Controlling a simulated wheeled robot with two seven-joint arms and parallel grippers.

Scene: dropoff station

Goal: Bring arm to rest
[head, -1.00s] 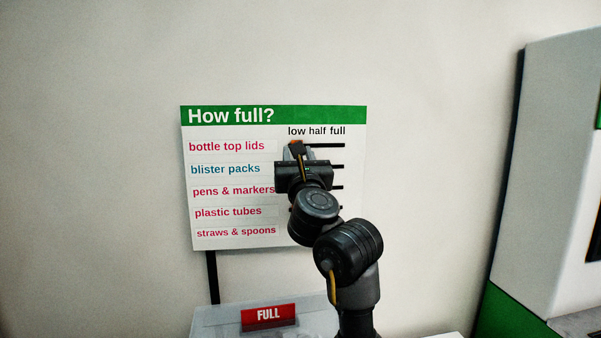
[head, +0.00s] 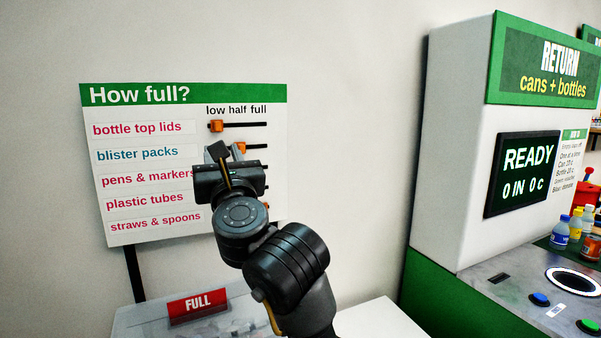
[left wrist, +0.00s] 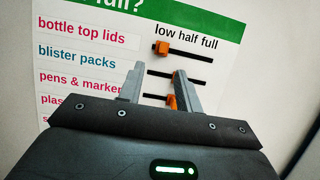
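My left gripper (head: 218,152) is in front of the "How full?" board (head: 150,238), its tips over the blister packs row in the head view. In the left wrist view the fingers (left wrist: 157,85) are apart with nothing held. The orange bottle top lids slider (head: 215,126) sits at the low end of its track. The orange blister packs slider (head: 239,147) sits near half. Another orange slider (left wrist: 172,102) shows between the fingers in the left wrist view. The lower sliders are mostly hidden behind my arm. My right gripper is out of view.
A bin with a red FULL sign (head: 198,303) stands below the board. A can and bottle return machine (head: 455,150) with a READY screen (head: 522,173) stands at the right, with bottles (head: 574,225) on its counter. The wall between board and machine is bare.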

